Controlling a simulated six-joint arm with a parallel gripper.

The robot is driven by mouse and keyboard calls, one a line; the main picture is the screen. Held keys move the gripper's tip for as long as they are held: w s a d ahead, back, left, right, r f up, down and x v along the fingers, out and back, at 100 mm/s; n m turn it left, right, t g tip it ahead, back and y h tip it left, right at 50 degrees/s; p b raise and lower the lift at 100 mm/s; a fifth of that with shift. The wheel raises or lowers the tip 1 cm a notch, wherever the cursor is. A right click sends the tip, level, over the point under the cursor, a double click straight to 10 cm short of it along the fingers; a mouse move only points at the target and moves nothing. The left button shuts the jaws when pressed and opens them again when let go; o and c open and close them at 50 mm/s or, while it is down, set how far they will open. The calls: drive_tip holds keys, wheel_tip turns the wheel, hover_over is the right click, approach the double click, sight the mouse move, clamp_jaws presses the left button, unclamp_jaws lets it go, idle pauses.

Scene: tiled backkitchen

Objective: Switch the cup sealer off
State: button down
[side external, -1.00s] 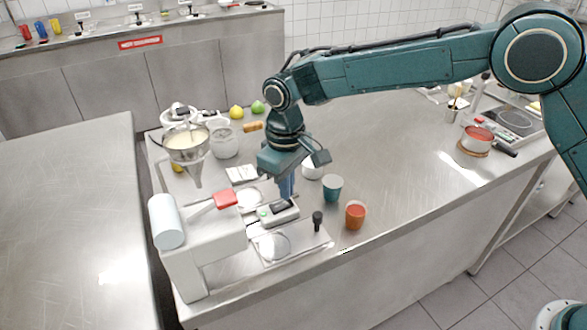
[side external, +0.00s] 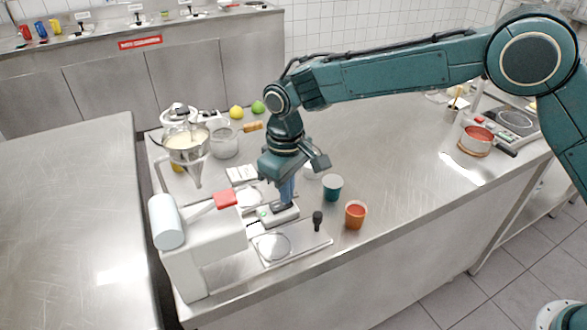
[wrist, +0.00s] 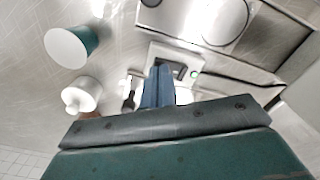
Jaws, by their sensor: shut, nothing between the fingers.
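The cup sealer (side external: 190,262) is a white machine with a pale film roll and a red-ended lever, standing at the table's front left in the side view. A small grey switch box (side external: 287,218) with a green light sits beside its steel base plate. The wrist view shows this box (wrist: 190,56) with its dark switch and the lit green light (wrist: 194,74). My gripper (side external: 285,202) is shut and empty, pointing down with its blue fingertips at the top of the box. In the wrist view the fingertips (wrist: 159,70) partly cover the dark switch; contact is unclear.
A teal cup (side external: 332,188) and an orange cup (side external: 355,215) stand right of the box. A black-knobbed handle (side external: 317,219) rises beside the plate. The table's middle right is clear.

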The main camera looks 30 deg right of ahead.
drive_tip(key=shift+f, duration=0.2)
drive_tip(key=shift+r, duration=0.1)
wheel_tip(320, 180, up, 7)
idle(1.3)
